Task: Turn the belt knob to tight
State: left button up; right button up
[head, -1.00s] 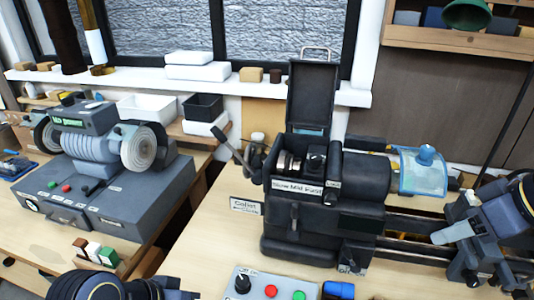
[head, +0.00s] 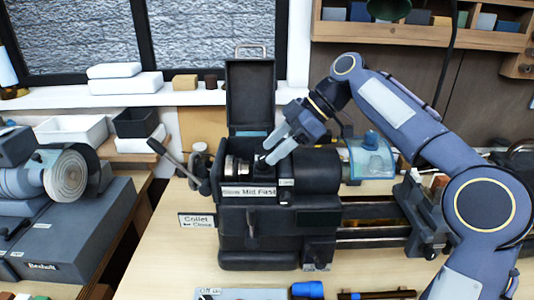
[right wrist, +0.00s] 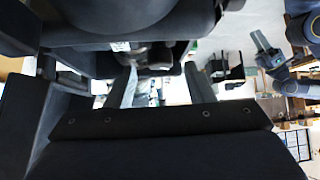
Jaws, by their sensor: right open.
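The black lathe headstock (head: 250,215) stands on the bench with its lid (head: 250,95) raised. Inside the open box are metal pulley steps (head: 236,167) and a dark part (head: 262,165) that may be the belt knob; its setting cannot be read. My right gripper (head: 272,152) is open, its fingers angled down over the box beside this dark part; contact cannot be told. In the right wrist view its two fingers (right wrist: 165,85) stand apart near dark machine parts. What looks like my left gripper (right wrist: 264,48) shows small at the right there; its jaws are unclear.
A lever (head: 178,160) sticks up left of the headstock, above a "Collet" sign (head: 198,221). A clear blue guard (head: 370,157) stands to the right. A grinder (head: 60,175) is at the left. The bench front (head: 170,265) is partly bare.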

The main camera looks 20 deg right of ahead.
jog(key=shift+x, duration=1)
jog(key=shift+s, duration=0.1)
jog(key=shift+c, duration=0.5)
